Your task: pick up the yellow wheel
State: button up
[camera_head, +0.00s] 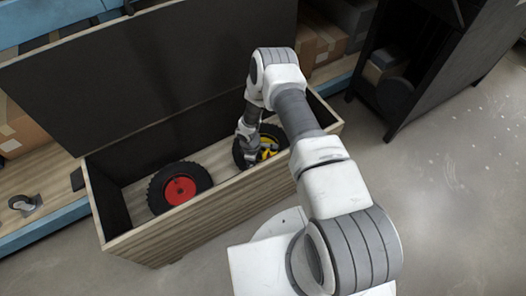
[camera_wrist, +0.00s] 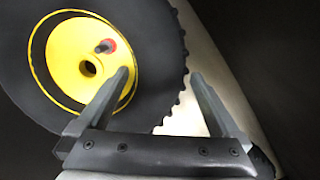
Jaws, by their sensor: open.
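The yellow wheel (camera_head: 268,153) has a black knobbly tyre and lies in the right part of a wooden box, partly hidden by my arm. In the wrist view, the yellow wheel (camera_wrist: 72,52) fills the upper left, with its hub hole and a small red-collared pin showing. My gripper (camera_wrist: 160,74) is open over the wheel's edge. Its left finger overlaps the hub and tyre, and its right finger lies just outside the tread. I cannot tell whether either finger touches the wheel. In the head view, my gripper is down inside the box at the wheel.
A red-hubbed wheel (camera_head: 180,190) lies in the box's left part. The wooden box (camera_head: 205,222) has a dark raised lid (camera_head: 150,75) behind it. A black cabinet (camera_head: 420,75) stands at right, and shelving with cardboard boxes (camera_head: 318,40) stands behind. The floor at right is clear.

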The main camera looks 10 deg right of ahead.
jog(key=shift+c, duration=0.2)
jog(key=shift+r, duration=0.1)
grip_shut()
